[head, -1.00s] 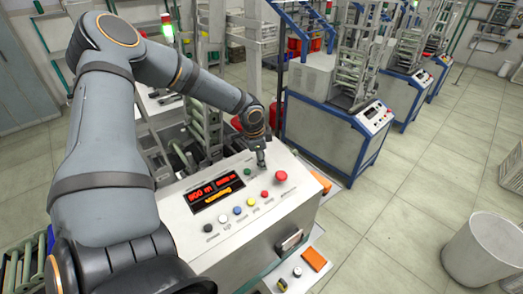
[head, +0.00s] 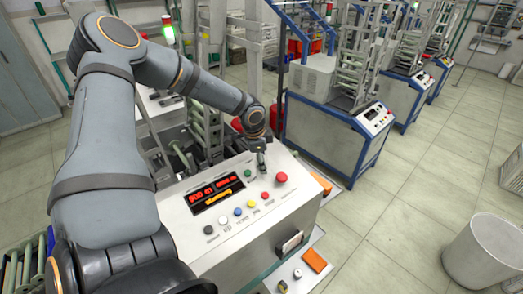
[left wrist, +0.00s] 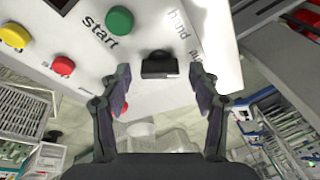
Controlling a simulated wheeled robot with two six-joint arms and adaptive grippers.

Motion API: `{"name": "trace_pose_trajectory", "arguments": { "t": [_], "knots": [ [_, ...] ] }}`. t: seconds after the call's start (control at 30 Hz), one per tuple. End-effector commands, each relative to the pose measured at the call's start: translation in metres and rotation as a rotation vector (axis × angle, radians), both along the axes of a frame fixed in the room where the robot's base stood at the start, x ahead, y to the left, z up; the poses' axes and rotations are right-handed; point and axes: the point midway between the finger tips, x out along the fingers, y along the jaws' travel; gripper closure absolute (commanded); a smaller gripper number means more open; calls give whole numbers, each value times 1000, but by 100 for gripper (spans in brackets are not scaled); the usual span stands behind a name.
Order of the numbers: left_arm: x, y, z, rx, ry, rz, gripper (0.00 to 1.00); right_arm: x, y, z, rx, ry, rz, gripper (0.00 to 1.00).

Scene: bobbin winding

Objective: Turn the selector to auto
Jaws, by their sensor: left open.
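The selector (left wrist: 160,65) is a small black knob on the white control panel (left wrist: 140,25), with the printed word "hand" and a second, partly hidden word beside it in the left wrist view. My left gripper (left wrist: 162,82) is open, with one finger on each side of the selector. I cannot tell whether the fingers touch it. In the head view my left gripper (head: 262,162) points down at the panel's upper right, and its fingers hide the selector there. My right gripper is not in view.
A green start button (left wrist: 119,19) sits close to the selector. A red mushroom button (head: 281,178) and several coloured buttons are on the same panel, with a lit red display (head: 214,194). Other blue-framed machines stand behind.

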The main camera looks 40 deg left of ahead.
Motion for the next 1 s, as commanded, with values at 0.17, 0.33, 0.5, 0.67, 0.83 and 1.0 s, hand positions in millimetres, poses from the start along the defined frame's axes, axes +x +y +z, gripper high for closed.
{"name": "trace_pose_trajectory", "arguments": {
  "t": [0.17,0.33,0.5,0.67,0.83,1.0],
  "knots": [
    [-4,-1,22,-5,-6,2,38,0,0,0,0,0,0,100],
    [-14,-3,61,-5,-9,-1,38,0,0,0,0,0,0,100],
    [-22,-3,95,-2,-7,-1,38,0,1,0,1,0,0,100],
    [-28,-4,112,-1,-3,-1,38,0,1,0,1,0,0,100],
    [-29,-3,116,0,-1,-1,38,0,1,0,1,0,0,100],
    [-29,-3,116,0,-1,-1,38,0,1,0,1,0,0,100]
  ]
}}
